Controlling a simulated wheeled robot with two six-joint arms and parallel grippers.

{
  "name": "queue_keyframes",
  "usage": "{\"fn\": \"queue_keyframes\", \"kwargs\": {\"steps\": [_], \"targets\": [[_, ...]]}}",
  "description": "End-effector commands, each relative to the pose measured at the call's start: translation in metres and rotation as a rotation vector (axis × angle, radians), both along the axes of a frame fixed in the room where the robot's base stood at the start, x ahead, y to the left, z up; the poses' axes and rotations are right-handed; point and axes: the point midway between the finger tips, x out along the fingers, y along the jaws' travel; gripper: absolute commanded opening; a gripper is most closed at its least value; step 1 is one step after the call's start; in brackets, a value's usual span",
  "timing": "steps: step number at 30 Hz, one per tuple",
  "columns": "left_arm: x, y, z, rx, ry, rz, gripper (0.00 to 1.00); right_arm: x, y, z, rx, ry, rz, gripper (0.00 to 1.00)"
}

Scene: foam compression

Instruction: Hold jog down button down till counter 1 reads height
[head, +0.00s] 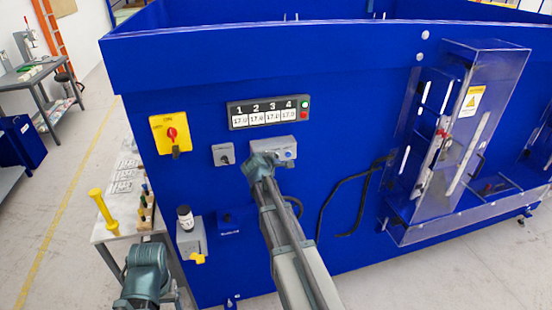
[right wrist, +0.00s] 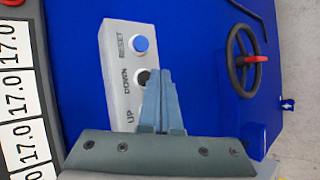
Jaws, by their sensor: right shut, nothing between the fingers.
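The grey jog button box (head: 286,143) is on the blue machine front below the counter panel. In the right wrist view it shows a blue RESET button (right wrist: 141,44) and a black DOWN button (right wrist: 143,75); the button beside the UP label is hidden by my fingers. My right gripper (right wrist: 162,72) is shut and empty, its tips overlapping the DOWN button's edge. I cannot tell whether they touch or press it. In the head view the right gripper (head: 258,160) covers the box's left part. Counter 1 (head: 240,121) seems to read 17.0, like the other counters.
A yellow switch plate with a red knob (head: 171,133) and a small grey switch box (head: 223,154) are left of the button box. A black cable (head: 345,205) hangs to the right.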

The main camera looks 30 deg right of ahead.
Motion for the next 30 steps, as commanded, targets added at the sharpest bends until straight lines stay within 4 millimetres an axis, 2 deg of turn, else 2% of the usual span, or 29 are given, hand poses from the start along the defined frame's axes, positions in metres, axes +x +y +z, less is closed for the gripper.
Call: {"fn": "queue_keyframes", "kwargs": {"steps": [18,30], "targets": [[0.0,0.0,0.0,0.0,0.0,0.0,0.78,-0.048,0.012,0.0,0.0,0.0,0.0,0.0],[0.0,0.0,0.0,0.0,0.0,0.0,0.78,-0.048,0.012,0.0,0.0,0.0,0.0,0.0]]}}
